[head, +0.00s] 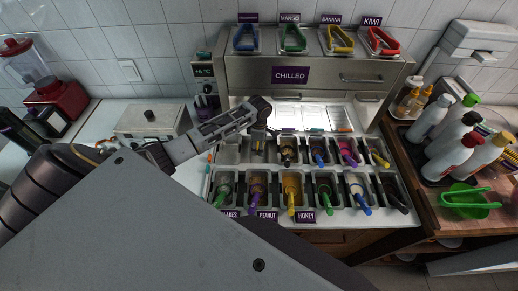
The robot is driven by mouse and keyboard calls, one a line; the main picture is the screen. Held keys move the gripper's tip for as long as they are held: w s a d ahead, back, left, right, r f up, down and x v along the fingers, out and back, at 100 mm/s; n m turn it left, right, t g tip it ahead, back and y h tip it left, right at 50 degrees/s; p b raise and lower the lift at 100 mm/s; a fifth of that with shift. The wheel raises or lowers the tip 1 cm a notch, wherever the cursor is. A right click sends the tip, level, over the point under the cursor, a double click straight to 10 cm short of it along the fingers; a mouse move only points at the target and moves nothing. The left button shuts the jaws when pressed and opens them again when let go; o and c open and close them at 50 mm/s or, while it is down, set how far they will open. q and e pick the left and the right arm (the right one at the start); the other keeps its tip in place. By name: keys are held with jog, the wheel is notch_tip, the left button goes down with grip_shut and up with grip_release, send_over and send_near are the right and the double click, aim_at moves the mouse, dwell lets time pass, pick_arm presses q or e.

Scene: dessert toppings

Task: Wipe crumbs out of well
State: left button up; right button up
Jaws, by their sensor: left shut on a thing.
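My left gripper (260,113) reaches in from the left over the back row of the topping rail (210,172). It is shut on a small tan thing (258,135) that points down toward a back-row well (245,152). The thing is too small to identify, and I cannot tell whether it touches the well. I cannot make out any crumbs. The front row holds several wells with coloured-handled scoops, and purple labels such as PEANUT (267,215) and HONEY (305,216) sit below it. My right gripper is not in view.
A steel chilled cabinet (300,77) with coloured-handled lids stands behind the rail. A metal box (150,120) and a red blender (62,100) stand at left.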

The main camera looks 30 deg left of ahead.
pick_arm(q)
jog(key=shift+r, duration=3.5)
jog(key=shift+m, duration=0.3)
